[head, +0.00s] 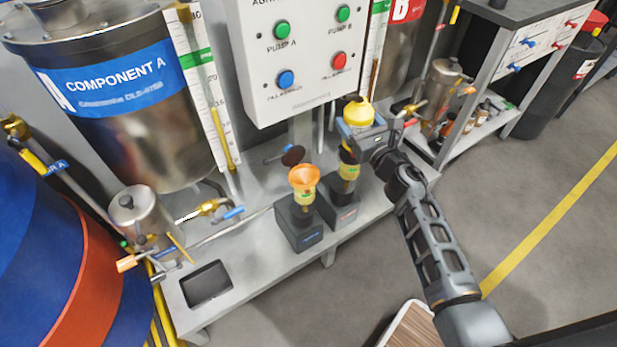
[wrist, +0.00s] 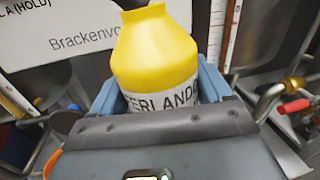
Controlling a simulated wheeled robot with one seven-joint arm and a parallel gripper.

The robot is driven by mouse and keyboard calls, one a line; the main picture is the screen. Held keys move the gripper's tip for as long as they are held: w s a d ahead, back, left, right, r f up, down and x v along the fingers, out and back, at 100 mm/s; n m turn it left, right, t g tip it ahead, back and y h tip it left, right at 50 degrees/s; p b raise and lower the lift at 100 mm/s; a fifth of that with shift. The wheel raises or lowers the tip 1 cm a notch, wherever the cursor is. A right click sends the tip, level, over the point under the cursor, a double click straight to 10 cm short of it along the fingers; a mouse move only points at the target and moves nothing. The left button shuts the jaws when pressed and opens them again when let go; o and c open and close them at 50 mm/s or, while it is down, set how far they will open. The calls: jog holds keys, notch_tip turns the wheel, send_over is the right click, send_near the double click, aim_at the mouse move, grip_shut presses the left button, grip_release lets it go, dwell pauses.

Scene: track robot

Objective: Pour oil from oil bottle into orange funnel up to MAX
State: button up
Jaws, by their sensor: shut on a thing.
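The oil bottle (head: 358,113) is yellow with a white lettered label. My gripper (head: 361,135) is shut on it and holds it above the right-hand dark pump unit (head: 337,212). In the wrist view the bottle (wrist: 156,50) stands about upright between the blue-grey jaws of my gripper (wrist: 165,95). The orange funnel (head: 303,177) sits on the left-hand dark pump unit (head: 299,230), over a yellow-green labelled neck. The funnel is to the left of and below the bottle, apart from it. Any MAX mark is too small to read.
The white control box (head: 300,55) with buttons hangs behind the bottle. A steel Component A tank (head: 130,110) stands at left. A dark empty tray (head: 206,284) lies on the grey bench (head: 255,265). A dark round cap-like part (head: 293,155) is behind the funnel.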

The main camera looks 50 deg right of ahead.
jog(key=shift+f+n+b, duration=0.5)
jog(key=shift+f+b, duration=0.05)
jog(key=shift+b, duration=0.45)
jog(key=shift+r+n+b, duration=0.15)
jog(key=shift+n+b, duration=0.25)
jog(key=shift+a+r+n+t, duration=0.1)
jog(key=shift+r+n+t, duration=0.2)
jog(key=shift+r, duration=0.2)
jog(key=shift+a+r+n, duration=0.1)
jog(key=shift+r+n, duration=0.35)
jog(key=shift+n, duration=0.15)
jog(key=shift+a+f+n+b, duration=0.1)
jog(key=shift+f+n+b, duration=0.15)
jog(key=shift+b, duration=0.65)
jog(key=n+b, duration=0.1)
jog(key=a+n+t+b, duration=0.1)
jog(key=n+b, duration=0.1)
jog(key=shift+w, duration=0.15)
jog(key=shift+r+n+t+b, duration=0.15)
jog(key=shift+n+t+b, duration=0.15)
jog(key=shift+n+b, duration=0.3)
jog(key=shift+n+y+b, duration=0.3)
jog(key=shift+n, duration=0.15)
jog(key=shift+d+f+n+t+y+b, duration=0.2)
jog(key=shift+f+n+b, duration=0.35)
jog(key=shift+b, duration=0.7)
jog(key=shift+f+n+t+y+b, duration=0.1)
jog(key=shift+f+n+t+b, duration=0.4)
jog(key=shift+b, duration=0.75)
